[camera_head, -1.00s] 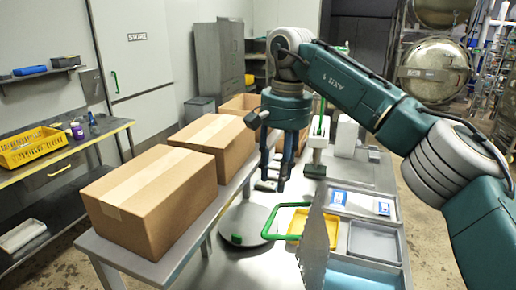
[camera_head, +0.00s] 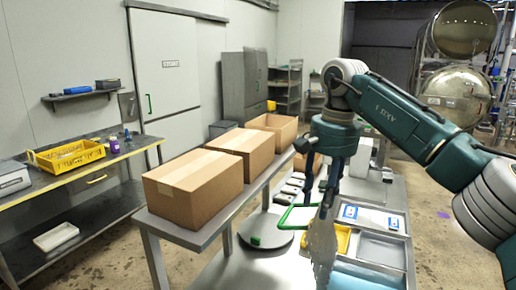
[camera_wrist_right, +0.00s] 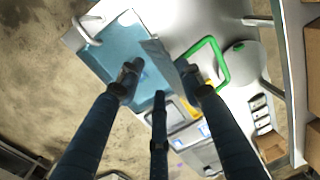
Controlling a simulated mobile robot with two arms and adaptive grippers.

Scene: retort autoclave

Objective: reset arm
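My right gripper (camera_head: 322,195) hangs fingers-down over the metal worktable (camera_head: 222,268), right of the row of boxes. A thin grey panel (camera_head: 321,250) stands below the fingers in the head view. It also shows beyond the fingertips in the wrist view (camera_wrist_right: 160,60); whether they touch it, I cannot tell. My left gripper is in neither view.
Cardboard boxes (camera_head: 193,188) line the raised shelf on the left. A green-handled frame (camera_head: 299,214), a yellow tray (camera_head: 343,239) and a grey tray (camera_head: 382,250) lie near the gripper. A yellow crate (camera_head: 66,157) stands on the side bench. Steel retorts (camera_head: 455,92) stand at the back right.

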